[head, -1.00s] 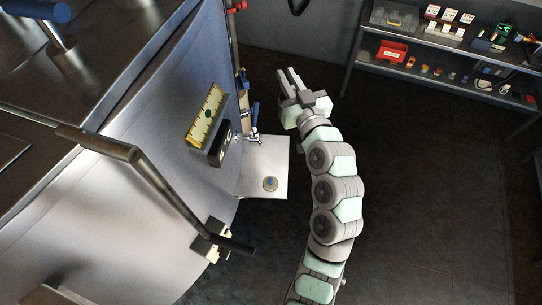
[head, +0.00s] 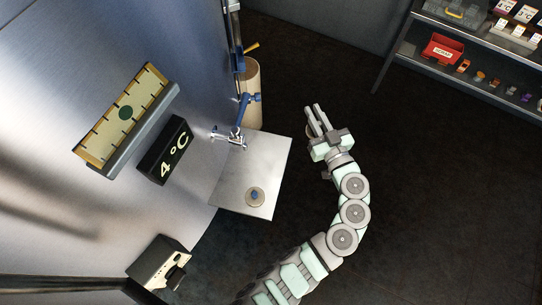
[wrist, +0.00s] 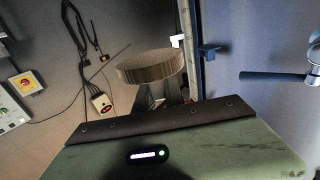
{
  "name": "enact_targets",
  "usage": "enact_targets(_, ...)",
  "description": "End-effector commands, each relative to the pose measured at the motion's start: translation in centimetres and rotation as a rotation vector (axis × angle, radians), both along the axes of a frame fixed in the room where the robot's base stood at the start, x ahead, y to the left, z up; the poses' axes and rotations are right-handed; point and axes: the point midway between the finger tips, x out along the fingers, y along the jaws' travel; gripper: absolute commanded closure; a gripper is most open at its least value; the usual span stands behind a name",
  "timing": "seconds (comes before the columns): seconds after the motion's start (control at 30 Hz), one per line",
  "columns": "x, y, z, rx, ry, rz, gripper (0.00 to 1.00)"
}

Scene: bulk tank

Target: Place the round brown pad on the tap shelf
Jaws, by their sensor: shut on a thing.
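The round brown pad (wrist: 150,67) shows in the wrist view as a thick disc with a ribbed edge, at the tips of my gripper's fingers. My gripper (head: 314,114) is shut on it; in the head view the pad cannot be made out. My gripper is in the air to the right of the tap shelf (head: 272,160), apart from it. The tap shelf is a flat metal plate against the tank's side, under the tap (head: 230,138). A small round piece with a blue top (head: 255,196) lies near its front edge.
A beige cylinder (head: 253,95) stands behind the tap shelf. A shelf rack with a red box (head: 443,49) is at the upper right. The dark floor right of my gripper is clear.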

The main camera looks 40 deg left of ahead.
Motion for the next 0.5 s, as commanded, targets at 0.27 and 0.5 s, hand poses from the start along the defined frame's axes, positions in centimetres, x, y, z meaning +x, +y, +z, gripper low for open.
enact_targets(0.27, -6.1, 9.8, -5.0, -0.002, -0.006, 0.406, 1.0)
enact_targets(0.5, -9.3, 12.6, -5.8, -0.002, 0.001, 0.567, 1.0)
